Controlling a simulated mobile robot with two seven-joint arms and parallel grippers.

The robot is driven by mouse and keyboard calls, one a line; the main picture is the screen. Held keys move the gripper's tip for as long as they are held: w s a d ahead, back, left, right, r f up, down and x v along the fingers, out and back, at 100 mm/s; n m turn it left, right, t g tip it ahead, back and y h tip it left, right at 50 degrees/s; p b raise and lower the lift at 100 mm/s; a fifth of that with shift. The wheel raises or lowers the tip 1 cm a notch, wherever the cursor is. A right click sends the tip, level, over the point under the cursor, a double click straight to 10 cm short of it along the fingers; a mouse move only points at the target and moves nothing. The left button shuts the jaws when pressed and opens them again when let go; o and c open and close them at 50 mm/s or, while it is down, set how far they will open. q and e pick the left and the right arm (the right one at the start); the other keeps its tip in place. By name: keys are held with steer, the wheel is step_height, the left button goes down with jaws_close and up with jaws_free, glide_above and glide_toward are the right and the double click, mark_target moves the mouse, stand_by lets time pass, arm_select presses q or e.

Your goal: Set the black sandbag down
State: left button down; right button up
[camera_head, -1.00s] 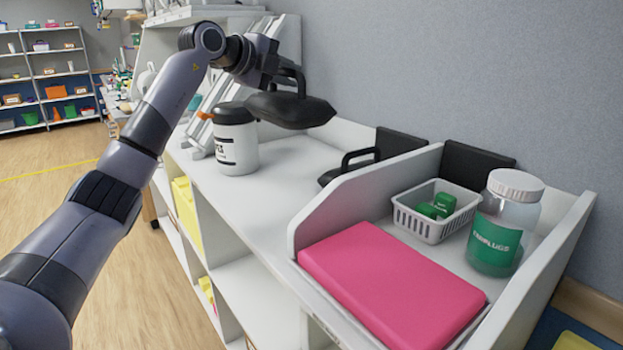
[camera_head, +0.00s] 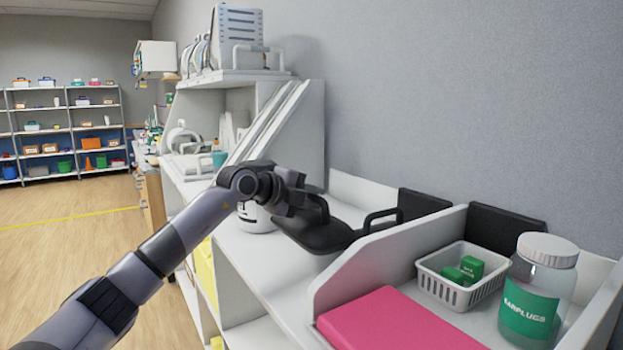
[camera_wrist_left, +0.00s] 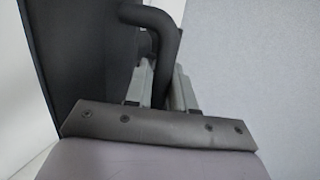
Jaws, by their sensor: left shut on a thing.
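A black sandbag (camera_head: 318,236) with a loop handle hangs from my left gripper (camera_head: 306,199), low over the white counter (camera_head: 258,262). I cannot tell whether its underside touches the counter. In the left wrist view the gripper fingers (camera_wrist_left: 170,88) are shut on the black handle (camera_wrist_left: 160,18), and the dark sandbag (camera_wrist_left: 88,65) fills the left side. A second black handle (camera_head: 383,212) stands just right of the held sandbag; most of its body is hidden behind the tray wall. My right gripper is not in view.
A white bottle (camera_head: 254,217) stands behind my left wrist, partly hidden. To the right, a white-walled tray (camera_head: 345,278) holds a pink block (camera_head: 395,325), a white basket (camera_head: 447,279) and an earplugs jar (camera_head: 538,290). Black panels (camera_head: 425,203) lean by the grey wall.

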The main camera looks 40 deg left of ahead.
mark_target(311, 220)
arm_select(q)
steer(key=shift+f, duration=2.7)
steer(key=c, duration=1.4)
jaws_free()
steer(key=shift+f, duration=0.55)
steer(key=o, duration=0.4)
steer(key=shift+r, duration=0.1)
steer(key=shift+o, duration=0.2)
